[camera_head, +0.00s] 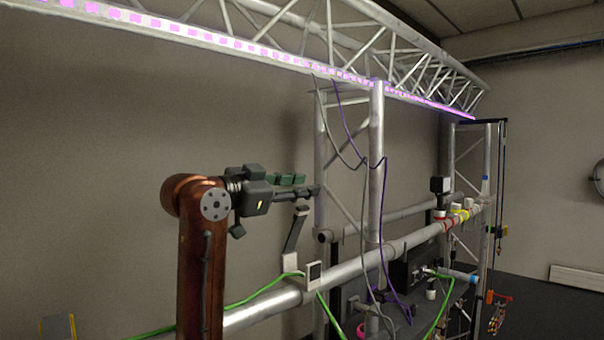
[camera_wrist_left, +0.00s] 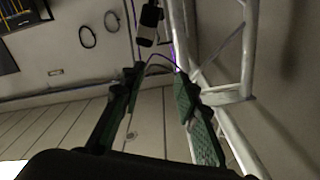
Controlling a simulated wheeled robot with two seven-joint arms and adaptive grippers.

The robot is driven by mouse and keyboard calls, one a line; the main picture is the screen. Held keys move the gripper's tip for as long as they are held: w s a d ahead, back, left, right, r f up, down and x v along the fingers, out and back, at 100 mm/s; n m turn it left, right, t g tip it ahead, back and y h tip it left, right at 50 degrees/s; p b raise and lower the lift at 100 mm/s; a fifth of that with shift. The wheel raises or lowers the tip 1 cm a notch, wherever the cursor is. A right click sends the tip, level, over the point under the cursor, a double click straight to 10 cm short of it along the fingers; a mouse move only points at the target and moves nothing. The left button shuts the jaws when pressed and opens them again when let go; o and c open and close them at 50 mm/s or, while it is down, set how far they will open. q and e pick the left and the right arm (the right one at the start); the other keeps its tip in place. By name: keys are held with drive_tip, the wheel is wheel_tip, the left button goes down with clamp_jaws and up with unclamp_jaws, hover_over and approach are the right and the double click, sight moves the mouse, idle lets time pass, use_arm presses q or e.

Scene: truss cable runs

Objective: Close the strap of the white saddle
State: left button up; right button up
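The white saddle (camera_head: 313,273) sits on the near horizontal pipe in the head view. Its strap (camera_head: 294,232) stands up and leans, with a pale upper end, so the saddle is open. A green cable (camera_head: 262,289) runs along the pipe to the saddle; whether it lies inside is hard to tell. My left gripper (camera_head: 310,186) is just above the strap's upper end, apart from it as far as I can see. Its green-padded fingers are spread and empty in the left wrist view (camera_wrist_left: 160,72). I cannot identify the saddle in that view. My right gripper is not in view.
The silver pipe (camera_head: 350,268) runs away to the right towards red and yellow banded fittings (camera_head: 455,215). Grey and purple cables (camera_head: 381,215) hang by an upright post (camera_head: 376,150) right of the gripper. A lit truss (camera_head: 250,45) spans overhead.

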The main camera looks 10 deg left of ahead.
use_arm(q)
drive_tip(key=shift+r, duration=2)
